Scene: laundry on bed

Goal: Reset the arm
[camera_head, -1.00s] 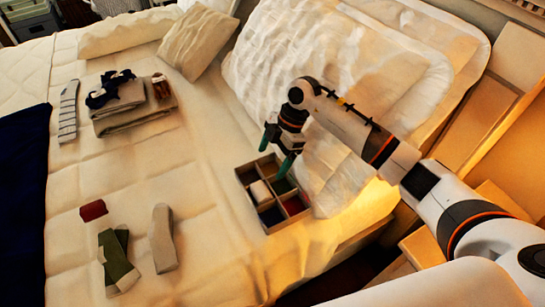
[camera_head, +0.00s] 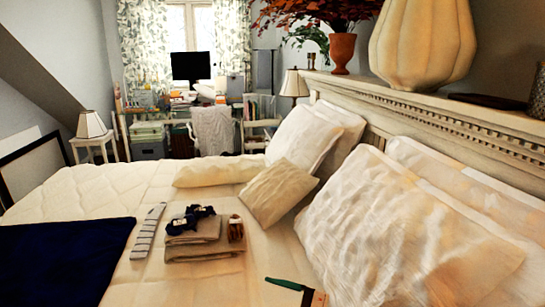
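A green strip (camera_head: 286,284) shows at the bottom edge, right of the folded towels. Its colour matches my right gripper's fingertips in the earlier frame, but I cannot be sure that it is a fingertip. A brown edge (camera_head: 319,299) beside it may be the divided box's corner; the rest is cut off. My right arm's links are out of view. My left arm and gripper are not in view.
Folded grey towels (camera_head: 192,240) carry a dark blue patterned item (camera_head: 190,219), with a small brown roll (camera_head: 235,229) beside them. A striped sock (camera_head: 148,231), navy blanket (camera_head: 62,262) and pillows (camera_head: 405,235) lie on the bed. A headboard ledge (camera_head: 440,112) rises at right.

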